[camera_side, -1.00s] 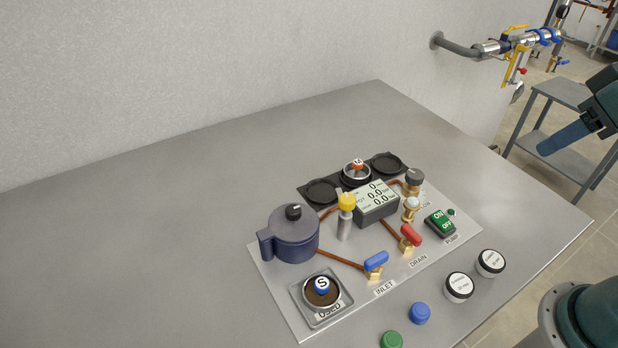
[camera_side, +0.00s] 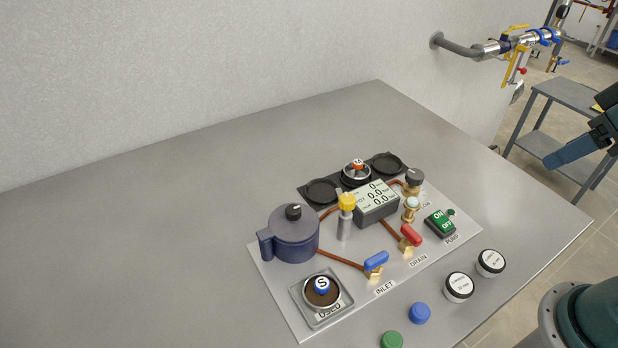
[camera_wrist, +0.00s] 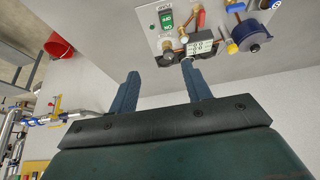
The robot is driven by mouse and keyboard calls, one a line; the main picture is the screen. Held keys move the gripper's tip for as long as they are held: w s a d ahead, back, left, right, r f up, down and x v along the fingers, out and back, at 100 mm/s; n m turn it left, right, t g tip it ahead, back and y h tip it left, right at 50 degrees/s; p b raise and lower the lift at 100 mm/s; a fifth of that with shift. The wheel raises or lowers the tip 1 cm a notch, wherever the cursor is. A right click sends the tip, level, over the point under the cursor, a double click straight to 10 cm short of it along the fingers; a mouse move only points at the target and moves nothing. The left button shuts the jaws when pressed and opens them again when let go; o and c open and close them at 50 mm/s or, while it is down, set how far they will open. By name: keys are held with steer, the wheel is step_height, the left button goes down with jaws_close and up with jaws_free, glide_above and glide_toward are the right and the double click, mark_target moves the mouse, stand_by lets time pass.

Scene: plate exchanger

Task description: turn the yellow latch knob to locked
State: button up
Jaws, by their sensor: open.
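The yellow latch knob (camera_side: 347,201) sits on top of a grey post (camera_side: 345,228), beside the dark blue lidded pot (camera_side: 292,234) on the panel. In the wrist view the yellow knob (camera_wrist: 232,48) shows small near the top, next to the pot (camera_wrist: 250,30). I cannot read its locked or unlocked mark. My gripper (camera_wrist: 158,80) is open and empty, its two blue fingers spread apart. In the side view a blue finger (camera_side: 568,153) shows at the far right edge, well away from the panel and above the floor beyond the table.
Two white-topped jars (camera_side: 459,286) and blue (camera_side: 420,313) and green (camera_side: 392,340) caps stand in front. The table's left is clear.

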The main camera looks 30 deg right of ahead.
steer(key=w, duration=0.1)
steer(key=m+g, duration=0.6)
steer(key=m, duration=0.3)
glide_above(348, 197)
steer(key=shift+f, duration=0.9)
step_height(348, 197, down, 14)
steer(key=shift+r, duration=0.1)
steer(key=c, duration=1)
